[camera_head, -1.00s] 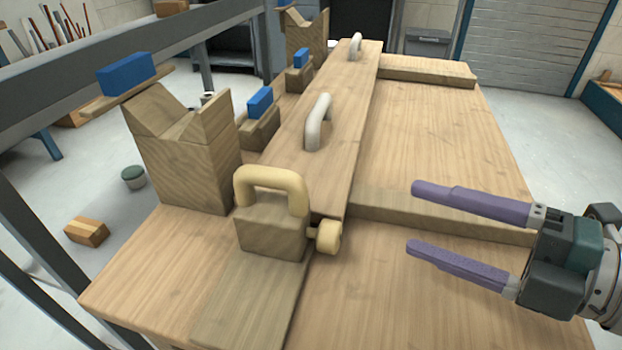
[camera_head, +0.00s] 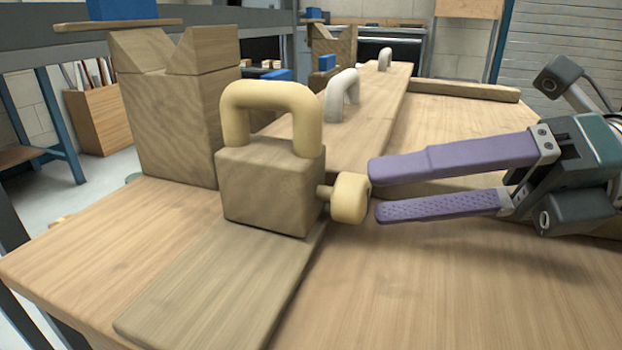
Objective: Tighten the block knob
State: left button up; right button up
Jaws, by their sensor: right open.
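The wooden block (camera_head: 270,186) stands on a flat wooden strip (camera_head: 220,285) on the bench, with a cream loop handle (camera_head: 270,95) on top. The pale yellow block knob (camera_head: 350,198) sticks out from the block's right side on a short stem. My right gripper (camera_head: 374,192) comes in from the right with its two purple fingers open. Its fingertips are just right of the knob, one at the upper part and one at the lower part of its height. Whether a fingertip touches the knob I cannot tell. My left gripper is not in view.
A wooden V-block (camera_head: 170,125) stands behind and left of the block. A long board (camera_head: 375,120) with white handles (camera_head: 343,95) runs away behind it. The bench top (camera_head: 430,290) in front and to the right is clear.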

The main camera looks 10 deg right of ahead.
jog(key=shift+x, duration=1.15)
jog(key=shift+c, duration=0.2)
grip_shut()
